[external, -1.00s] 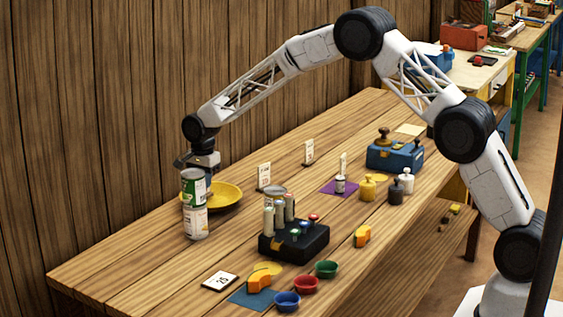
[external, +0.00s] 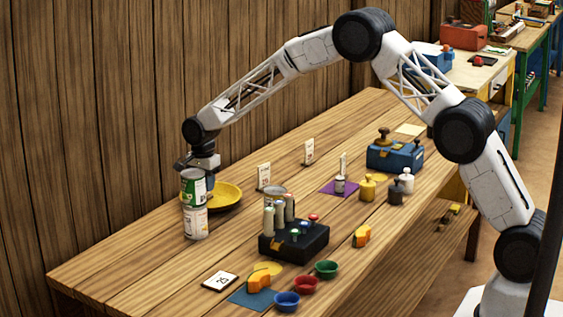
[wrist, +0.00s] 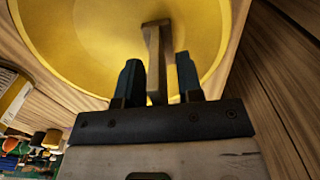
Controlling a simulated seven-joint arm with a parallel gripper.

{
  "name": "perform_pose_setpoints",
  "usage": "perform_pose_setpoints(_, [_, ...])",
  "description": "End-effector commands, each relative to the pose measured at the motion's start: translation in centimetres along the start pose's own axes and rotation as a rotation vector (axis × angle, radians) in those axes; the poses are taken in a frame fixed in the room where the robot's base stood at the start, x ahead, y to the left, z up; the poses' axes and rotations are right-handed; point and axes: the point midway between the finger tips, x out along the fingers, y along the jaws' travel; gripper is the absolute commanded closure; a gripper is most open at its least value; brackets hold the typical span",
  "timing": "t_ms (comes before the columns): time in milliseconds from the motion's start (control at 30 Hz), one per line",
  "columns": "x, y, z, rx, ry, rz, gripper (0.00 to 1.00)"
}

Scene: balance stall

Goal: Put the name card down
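Several small white cards are in the external view. One card (external: 220,282) lies flat near the front edge and seems to read 25. Two others stand upright near the wall, a nearer card (external: 263,176) and a farther card (external: 308,152). I cannot tell which is the name card. My gripper (external: 200,176) is low at the yellow dish, partly hidden behind stacked cans. In the wrist view its fingers (wrist: 159,80) are apart, with a narrow brownish bar (wrist: 155,60) between them over the dish. Gaps seem to show on both sides of the bar.
The yellow dish (external: 228,193) lies beside the wall. Stacked cans (external: 194,222) stand right in front of my gripper. A black block with bottles (external: 294,240), bowls (external: 287,301) and a blue box (external: 395,156) are farther right. Bare wood lies at the front left.

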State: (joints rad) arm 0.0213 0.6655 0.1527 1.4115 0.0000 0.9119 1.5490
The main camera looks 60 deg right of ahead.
Motion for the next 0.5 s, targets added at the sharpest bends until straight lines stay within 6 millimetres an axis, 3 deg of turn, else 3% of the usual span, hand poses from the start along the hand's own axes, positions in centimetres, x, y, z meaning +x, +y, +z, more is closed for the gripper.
perform_pose_setpoints(267, [-1.1,0.0,0.0,0.0,0.0,-0.001,0.66])
perform_pose_setpoints(500, [-4.1,0.0,0.0,0.0,0.0,-0.002,0.66])
